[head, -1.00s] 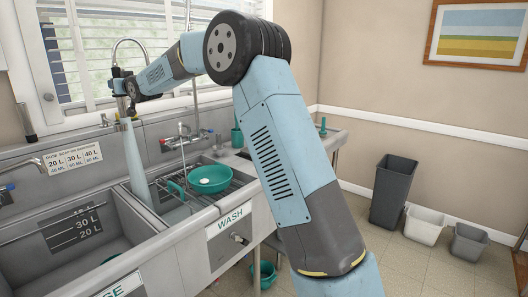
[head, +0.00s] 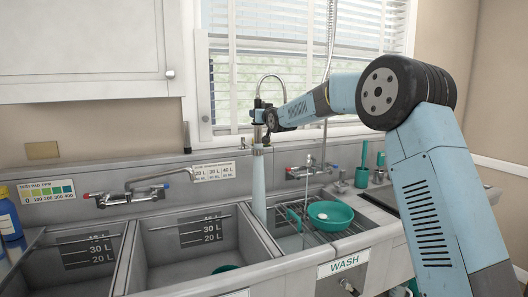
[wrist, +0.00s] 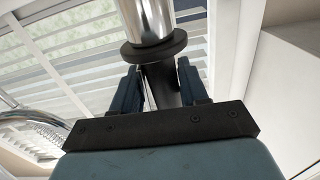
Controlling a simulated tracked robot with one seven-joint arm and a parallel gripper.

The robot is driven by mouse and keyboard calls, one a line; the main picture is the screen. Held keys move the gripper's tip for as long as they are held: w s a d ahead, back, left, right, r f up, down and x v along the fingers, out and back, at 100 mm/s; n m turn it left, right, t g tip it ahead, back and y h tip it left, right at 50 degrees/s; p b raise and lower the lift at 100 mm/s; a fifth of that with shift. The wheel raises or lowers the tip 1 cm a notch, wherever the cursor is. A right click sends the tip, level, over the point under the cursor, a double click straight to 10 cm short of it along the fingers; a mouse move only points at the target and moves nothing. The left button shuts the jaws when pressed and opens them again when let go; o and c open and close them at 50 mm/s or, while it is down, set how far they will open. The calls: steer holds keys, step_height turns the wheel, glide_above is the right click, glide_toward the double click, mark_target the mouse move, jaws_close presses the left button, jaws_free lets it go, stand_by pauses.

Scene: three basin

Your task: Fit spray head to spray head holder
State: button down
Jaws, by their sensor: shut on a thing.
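The spray head (head: 259,118) is dark and upright in the head view, with a curved hose looping from its top. My gripper (head: 266,118) is shut on it, high above the divider between the middle and wash basins. A pale blue column (head: 258,185), which looks like water, runs down from the spray head. In the wrist view, my gripper's fingers (wrist: 157,88) stand either side of the spray head's black grip, below a round flange (wrist: 153,50) and a chrome cylinder. I cannot make out the spray head holder; a tall vertical riser pipe (head: 324,130) stands to the right.
The wash basin (head: 300,240) has a rack and a green bowl (head: 330,214). Wall taps (head: 125,196) line the back ledge. A window with blinds (head: 300,45) is behind my gripper. A wall cabinet (head: 85,50) hangs upper left.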

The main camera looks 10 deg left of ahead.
mark_target(259, 137)
steer(key=shift+s+a+f, duration=0.15)
steer(key=shift+a+f, duration=0.05)
steer(key=shift+f, duration=0.05)
steer(key=shift+f, duration=0.15)
steer(key=shift+s+f, duration=0.15)
steer(key=shift+f, duration=2.4)
steer(key=shift+f, duration=0.1)
steer(key=shift+f, duration=0.5)
steer(key=shift+f, duration=1.05)
stand_by(0.3)
